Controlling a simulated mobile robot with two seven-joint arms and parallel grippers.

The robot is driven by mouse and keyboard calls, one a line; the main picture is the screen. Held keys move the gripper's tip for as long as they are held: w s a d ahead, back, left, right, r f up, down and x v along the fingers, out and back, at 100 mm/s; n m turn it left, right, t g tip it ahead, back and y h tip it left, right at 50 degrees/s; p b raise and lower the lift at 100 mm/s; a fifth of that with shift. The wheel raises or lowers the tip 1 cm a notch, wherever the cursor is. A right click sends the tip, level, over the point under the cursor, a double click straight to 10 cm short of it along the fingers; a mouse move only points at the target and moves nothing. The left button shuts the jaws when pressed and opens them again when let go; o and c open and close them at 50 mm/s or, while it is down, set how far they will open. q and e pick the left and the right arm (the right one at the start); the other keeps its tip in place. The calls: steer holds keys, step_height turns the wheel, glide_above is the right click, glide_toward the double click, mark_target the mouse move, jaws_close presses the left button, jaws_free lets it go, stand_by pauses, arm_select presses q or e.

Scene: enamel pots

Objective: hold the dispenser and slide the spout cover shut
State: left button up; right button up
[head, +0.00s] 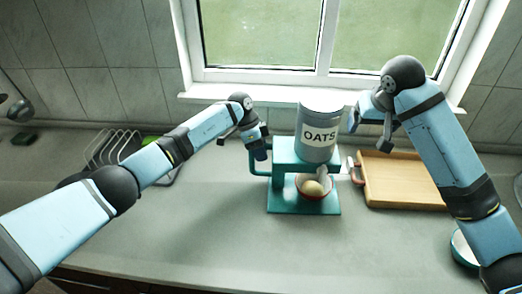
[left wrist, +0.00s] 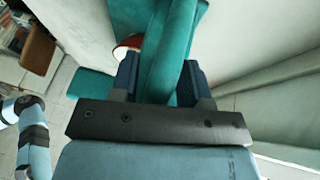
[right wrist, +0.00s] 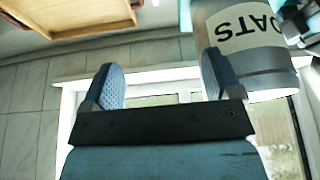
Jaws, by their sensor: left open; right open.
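The dispenser is a grey canister (head: 319,130) labelled OATS on a teal stand (head: 290,150). A teal handle (head: 252,160) is on its left side. A pale spout (head: 322,173) shows under the stand's top, above a red-rimmed bowl (head: 314,194). I cannot clearly make out the spout cover. My left gripper (head: 261,148) is open at the handle. In the left wrist view the teal handle (left wrist: 168,55) lies between its fingers. My right gripper (head: 370,128) is open and empty, just right of the canister. In the right wrist view the canister (right wrist: 250,70) is beside one finger.
A wooden tray (head: 405,180) lies right of the dispenser, with a reddish handle at its near left side. A wire rack (head: 115,145) stands at the left. A teal bowl (head: 462,248) is partly hidden by my right arm. The counter in front of the dispenser is clear.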

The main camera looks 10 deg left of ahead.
arm_select(q)
steer(key=shift+r, duration=0.1)
step_height(320, 180, up, 7)
steer(key=p, duration=0.6)
steer(key=shift+p, duration=0.4)
steer(key=o, duration=0.6)
